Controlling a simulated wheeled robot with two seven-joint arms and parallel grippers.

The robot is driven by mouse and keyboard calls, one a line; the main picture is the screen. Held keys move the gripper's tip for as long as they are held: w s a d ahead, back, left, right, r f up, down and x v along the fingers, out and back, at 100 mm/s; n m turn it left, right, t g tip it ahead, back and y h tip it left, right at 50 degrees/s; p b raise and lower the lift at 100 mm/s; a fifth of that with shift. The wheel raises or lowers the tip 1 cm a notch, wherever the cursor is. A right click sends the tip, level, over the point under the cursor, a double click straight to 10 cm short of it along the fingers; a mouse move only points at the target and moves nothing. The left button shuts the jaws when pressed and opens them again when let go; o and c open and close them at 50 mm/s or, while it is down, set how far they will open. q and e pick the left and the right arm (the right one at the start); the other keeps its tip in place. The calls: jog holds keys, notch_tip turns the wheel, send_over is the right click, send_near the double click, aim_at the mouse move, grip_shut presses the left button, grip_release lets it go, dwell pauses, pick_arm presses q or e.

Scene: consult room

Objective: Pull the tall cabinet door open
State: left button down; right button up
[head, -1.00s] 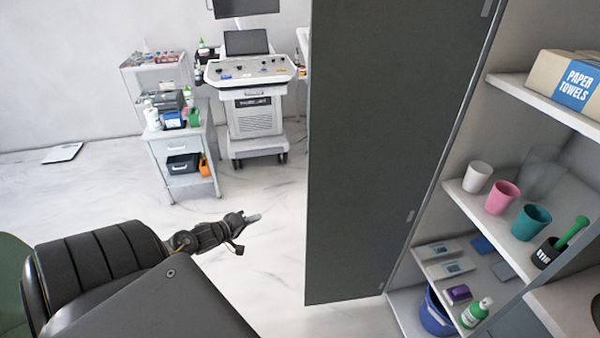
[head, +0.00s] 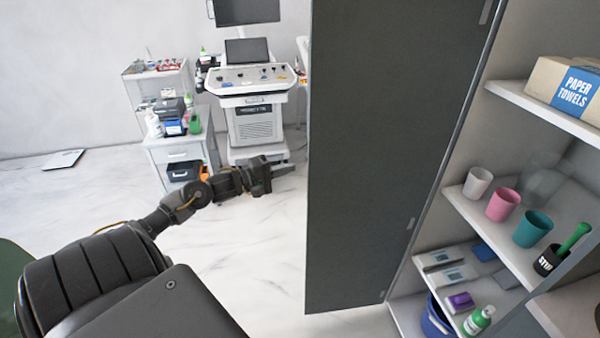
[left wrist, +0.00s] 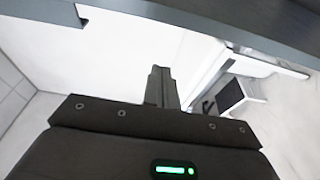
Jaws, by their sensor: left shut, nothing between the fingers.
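The tall cabinet door (head: 385,150) is a dark grey panel standing open, swung out to the left of the cabinet. Its hinge edge is at the right, beside the shelves (head: 520,225). My left gripper (head: 284,170) is in the head view just left of the door's free edge, apart from it as far as I can tell. Its fingers are shut and empty. In the left wrist view the shut fingers (left wrist: 161,88) point away from the camera, and a dark edge crosses the top. My right gripper is not in view.
The open shelves hold a paper towel box (head: 570,85), several cups including a pink cup (head: 502,205), and a green bottle (head: 477,321). A white medical cart (head: 252,110) and a small drawer unit (head: 180,150) stand behind my left arm.

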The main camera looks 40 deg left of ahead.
pick_arm(q)
jog(key=shift+w+d+p, duration=0.25)
jog(key=shift+d+p, duration=0.1)
jog(key=shift+d, duration=0.4)
jog(key=shift+w+d+p, duration=0.2)
jog(key=shift+d+p, duration=0.15)
jog(key=shift+d, duration=0.4)
jog(key=shift+w+d+p, duration=0.25)
jog(key=shift+d+p, duration=0.1)
jog(key=shift+d, duration=0.4)
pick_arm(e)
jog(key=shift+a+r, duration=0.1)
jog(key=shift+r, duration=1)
